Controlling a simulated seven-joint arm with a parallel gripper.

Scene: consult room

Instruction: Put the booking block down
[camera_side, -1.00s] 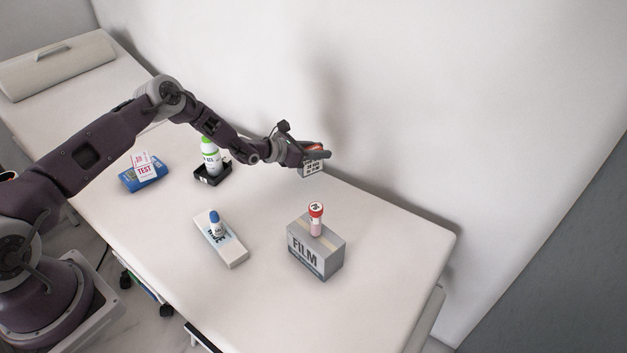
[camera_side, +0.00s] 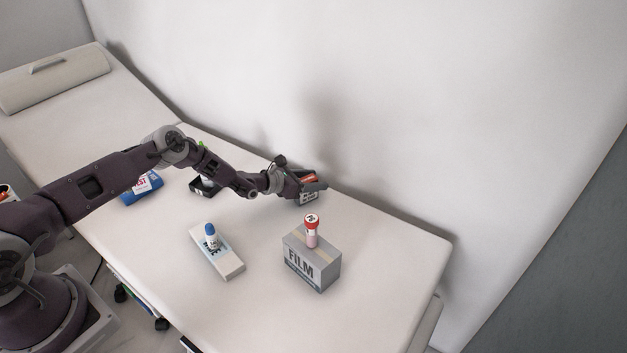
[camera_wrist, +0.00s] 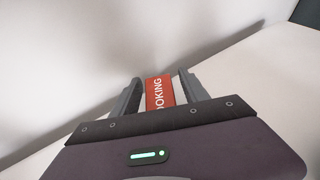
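The booking block (camera_side: 309,197) is a small block with an orange-red top and a pale, dark-marked side, near the bed's back edge in the side view. In the wrist view its orange-red face (camera_wrist: 160,92) with white lettering shows between the two grey fingers. The gripper also shows in the wrist view (camera_wrist: 161,91).
A FILM box (camera_side: 312,264) with a red-capped tube (camera_side: 311,232) on it stands in front. A blue-capped bottle (camera_side: 211,238) is on a white box (camera_side: 226,262). A black tray (camera_side: 203,188) and blue pack (camera_side: 143,190) are left. The right end of the bed (camera_side: 400,255) is clear.

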